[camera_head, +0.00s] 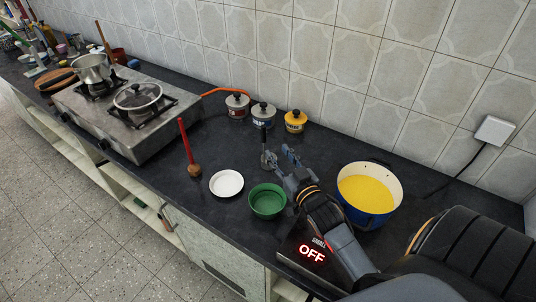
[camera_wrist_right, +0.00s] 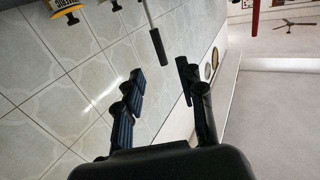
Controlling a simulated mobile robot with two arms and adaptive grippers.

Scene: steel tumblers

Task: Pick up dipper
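The dipper (camera_head: 263,136) looks like the upright black-handled tool on the dark counter, in front of the small pots. Its lower part is hard to separate from my gripper. In the right wrist view a thin steel shaft with a black handle end (camera_wrist_right: 158,46) shows beyond and between my fingertips, apart from them. My right gripper (camera_head: 279,156) is just beside the dipper; its fingers (camera_wrist_right: 160,85) are spread with nothing between them. My left gripper is not in view.
A green bowl (camera_head: 267,213), a white plate (camera_head: 227,193) and a red-handled tool (camera_head: 185,143) are left of my right arm. A blue pot with yellow contents (camera_head: 393,190) is right. Several small lidded pots (camera_head: 263,118) stand behind. A stove (camera_head: 160,140) is far left.

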